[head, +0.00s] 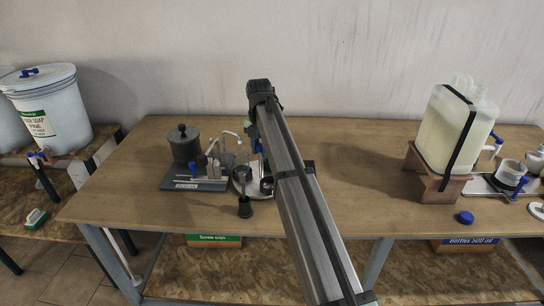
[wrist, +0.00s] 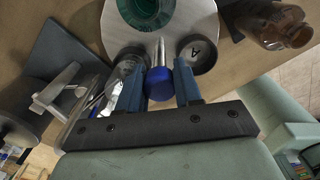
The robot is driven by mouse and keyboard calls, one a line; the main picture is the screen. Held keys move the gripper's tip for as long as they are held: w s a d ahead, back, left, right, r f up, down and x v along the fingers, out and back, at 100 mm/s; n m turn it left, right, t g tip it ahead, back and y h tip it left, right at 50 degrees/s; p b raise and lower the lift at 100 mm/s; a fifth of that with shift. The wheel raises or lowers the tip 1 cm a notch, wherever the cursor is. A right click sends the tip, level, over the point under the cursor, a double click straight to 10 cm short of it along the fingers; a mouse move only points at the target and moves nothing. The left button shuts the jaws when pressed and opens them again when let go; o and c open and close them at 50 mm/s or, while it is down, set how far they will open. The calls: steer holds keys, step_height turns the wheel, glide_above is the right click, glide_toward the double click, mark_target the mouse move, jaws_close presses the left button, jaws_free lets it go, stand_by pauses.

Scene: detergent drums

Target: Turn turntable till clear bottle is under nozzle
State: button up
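The turntable, a pale metal disc (wrist: 112,35), is at the top of the wrist view; in the head view its edge (head: 238,186) shows left of my arm. It carries a green-topped round part (wrist: 150,8), a dark cup marked A (wrist: 197,54) and a clear vessel (wrist: 127,68), partly covered by a finger. A blue knob (wrist: 159,84) on a metal rod sits between the two blue fingers of my gripper (wrist: 160,80). Whether they press on it is unclear. A white curved spout (head: 232,134), perhaps the nozzle, stands by the grey pot (head: 184,145).
A brown bottle (wrist: 275,25) lies right of the disc in the wrist view. A tank on a wooden stand (head: 435,180) is at the right. The table between my arm and the stand is clear.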

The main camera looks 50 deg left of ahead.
steer(key=o, duration=0.3)
steer(key=shift+o, duration=0.2)
steer(key=shift+r, duration=3.5)
